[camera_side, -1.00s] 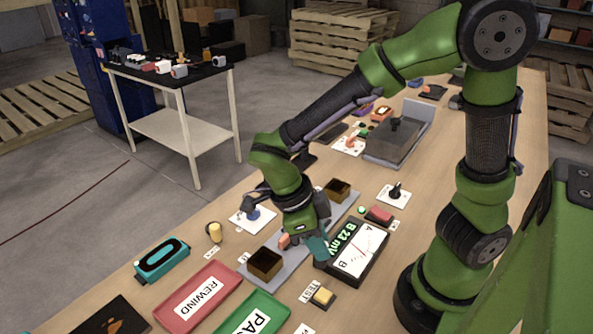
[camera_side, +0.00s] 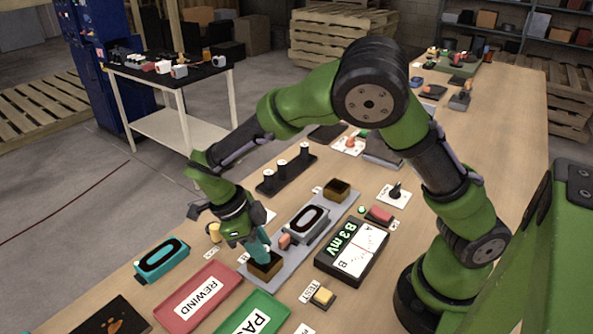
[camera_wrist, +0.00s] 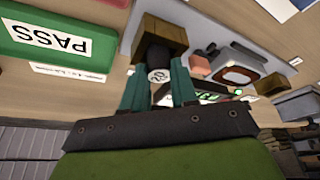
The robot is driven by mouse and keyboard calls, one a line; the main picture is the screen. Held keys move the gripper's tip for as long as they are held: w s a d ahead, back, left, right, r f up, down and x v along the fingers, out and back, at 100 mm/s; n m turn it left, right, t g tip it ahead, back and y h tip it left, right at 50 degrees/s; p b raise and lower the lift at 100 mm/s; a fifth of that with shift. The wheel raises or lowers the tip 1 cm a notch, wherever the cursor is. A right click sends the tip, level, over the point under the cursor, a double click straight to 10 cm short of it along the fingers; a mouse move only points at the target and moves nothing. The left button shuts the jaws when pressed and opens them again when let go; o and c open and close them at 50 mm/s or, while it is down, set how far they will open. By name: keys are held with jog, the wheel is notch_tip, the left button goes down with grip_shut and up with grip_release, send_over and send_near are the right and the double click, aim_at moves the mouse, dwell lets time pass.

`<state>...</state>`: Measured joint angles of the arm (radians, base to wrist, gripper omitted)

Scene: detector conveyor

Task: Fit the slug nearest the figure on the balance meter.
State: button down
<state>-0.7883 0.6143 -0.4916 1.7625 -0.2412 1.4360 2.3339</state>
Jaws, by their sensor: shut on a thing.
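The balance meter (camera_side: 352,252) is a black box with a green readout of "B 3 mV" and a white A/B dial. My gripper (camera_side: 262,256) is at the near brown block (camera_side: 267,270) on the grey plate (camera_side: 250,277). In the wrist view my gripper (camera_wrist: 158,90) has its teal fingers shut on a dark slug (camera_wrist: 157,73) with a white marked end; its figure is too small to read. The slug is at the brown block (camera_wrist: 166,32); how far it sits in is unclear. Three dark slugs stand in a black rack (camera_side: 276,186).
A grey ring-shaped device (camera_side: 306,222) sits between the near block and a far brown block (camera_side: 338,190). A red REWIND tray (camera_side: 197,299), a green PASS tray (camera_side: 255,317) and a yellow TEST button (camera_side: 323,296) are in front. A teal ring device (camera_side: 161,259) stands left.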

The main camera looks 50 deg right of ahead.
jog(key=shift+f, duration=0.1)
jog(key=c, duration=0.9)
grip_release()
